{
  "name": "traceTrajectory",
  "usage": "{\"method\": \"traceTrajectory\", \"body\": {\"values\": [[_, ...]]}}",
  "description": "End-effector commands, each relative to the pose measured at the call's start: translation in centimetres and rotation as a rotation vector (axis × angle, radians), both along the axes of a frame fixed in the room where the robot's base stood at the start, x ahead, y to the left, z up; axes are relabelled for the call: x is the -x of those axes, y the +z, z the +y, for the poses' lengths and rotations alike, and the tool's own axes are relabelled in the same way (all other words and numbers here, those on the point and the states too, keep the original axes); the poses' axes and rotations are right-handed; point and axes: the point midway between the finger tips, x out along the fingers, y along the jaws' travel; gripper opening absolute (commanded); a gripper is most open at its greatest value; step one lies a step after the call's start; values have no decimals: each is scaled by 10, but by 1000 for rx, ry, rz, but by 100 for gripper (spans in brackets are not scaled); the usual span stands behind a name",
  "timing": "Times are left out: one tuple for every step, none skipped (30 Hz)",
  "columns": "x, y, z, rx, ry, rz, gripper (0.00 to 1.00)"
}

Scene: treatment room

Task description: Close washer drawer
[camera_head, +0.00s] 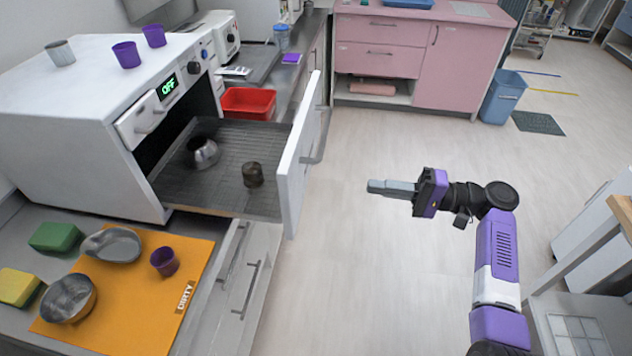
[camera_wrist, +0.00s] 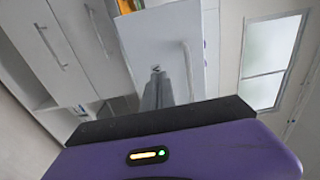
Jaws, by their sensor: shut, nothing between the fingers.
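The white washer (camera_head: 75,100) stands on the counter at the left with its display reading "OFF". Its grey drawer (camera_head: 225,155) is pulled well out, with a white front panel (camera_head: 300,160) that carries a handle. A metal jug (camera_head: 203,152) and a dark cup (camera_head: 253,175) are in the drawer. My gripper (camera_head: 370,187) is shut and empty, to the right of the front panel and apart from it, pointing toward it. In the wrist view the shut fingers (camera_wrist: 157,85) show in front of a white panel with a handle (camera_wrist: 165,45), apparently the drawer front.
An orange mat (camera_head: 150,310) with a pan, a bowl and a purple cup lies at the near left. Cups stand on the washer top. A red bin (camera_head: 248,102) sits behind the drawer. The floor (camera_head: 390,270) around my gripper is clear.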

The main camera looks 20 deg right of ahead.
Motion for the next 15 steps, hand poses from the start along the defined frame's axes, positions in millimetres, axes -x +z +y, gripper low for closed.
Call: {"method": "traceTrajectory", "body": {"values": [[4, 1, 3, -2, 21, -1, 0], [5, 1, 5, -1, 29, 0, 0], [6, 1, 7, -1, 35, 3, 0], [6, 1, 9, 0, 38, 4, 0], [4, 1, 11, -1, 38, 5, 0], [2, 1, 15, 0, 39, 7, 0], [0, 1, 18, 0, 38, 7, 0], [-2, 1, 22, 0, 37, 7, 0], [-5, 1, 28, 0, 38, 8, 0], [-8, 2, 32, 0, 38, 8, 0], [-10, 2, 38, 0, 39, 7, 0], [-14, 2, 44, 0, 38, 7, 0], [-17, 2, 49, 0, 38, 7, 0], [-20, 2, 55, 0, 38, 7, 0], [-25, 2, 62, 0, 38, 8, 0]]}}
